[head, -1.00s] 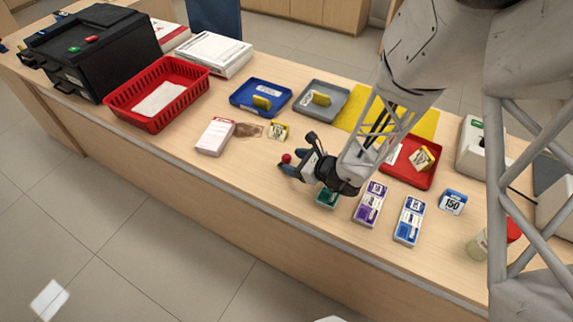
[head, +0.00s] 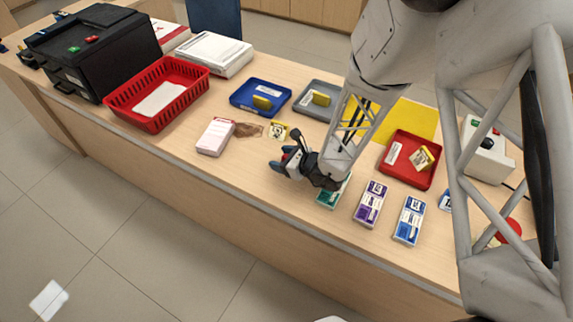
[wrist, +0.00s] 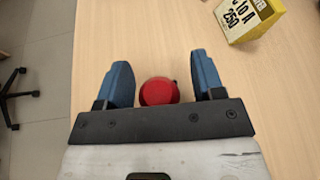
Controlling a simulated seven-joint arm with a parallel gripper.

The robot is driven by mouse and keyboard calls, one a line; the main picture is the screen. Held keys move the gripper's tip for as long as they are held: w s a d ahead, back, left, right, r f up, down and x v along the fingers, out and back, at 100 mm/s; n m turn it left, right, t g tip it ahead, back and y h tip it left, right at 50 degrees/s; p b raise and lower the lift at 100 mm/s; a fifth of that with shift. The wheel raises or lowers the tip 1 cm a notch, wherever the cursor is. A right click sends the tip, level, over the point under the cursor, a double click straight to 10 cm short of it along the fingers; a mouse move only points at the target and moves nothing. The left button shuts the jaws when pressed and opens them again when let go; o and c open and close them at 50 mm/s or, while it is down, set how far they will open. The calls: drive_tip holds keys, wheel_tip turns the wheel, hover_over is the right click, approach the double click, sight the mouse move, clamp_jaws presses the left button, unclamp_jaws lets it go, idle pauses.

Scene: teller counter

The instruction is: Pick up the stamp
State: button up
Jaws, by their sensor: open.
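The stamp (wrist: 159,91) shows in the wrist view as a round red knob. It sits between the two blue fingers of my gripper (wrist: 159,62), with a gap on each side. The lower part of the stamp is hidden beneath its knob. In the head view, my gripper (head: 283,161) is low over the middle of the counter and hides most or all of the stamp. The fingers are open and hold nothing.
A yellow block marked 250 (wrist: 248,18) lies ahead to the right in the wrist view. Green (head: 328,196), purple (head: 371,204) and blue (head: 409,221) boxes stand right of my gripper. A white-pink box (head: 215,137) lies left. The front counter strip at left is clear.

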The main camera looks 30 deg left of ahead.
drive_tip(key=c, duration=1)
drive_tip(key=shift+r, duration=0.1)
drive_tip(key=shift+r, duration=1.05)
drive_tip(key=shift+s+d+r, duration=0.15)
drive_tip(key=shift+r, duration=0.2)
drive_tip(key=shift+s+d+r, duration=0.1)
drive_tip(key=shift+r, duration=0.25)
drive_tip(key=s+d+r, duration=0.1)
drive_tip(key=s+d, duration=0.9)
drive_tip(key=d, duration=0.1)
drive_tip(key=shift+s+r, duration=0.15)
drive_tip(key=shift+s, duration=0.2)
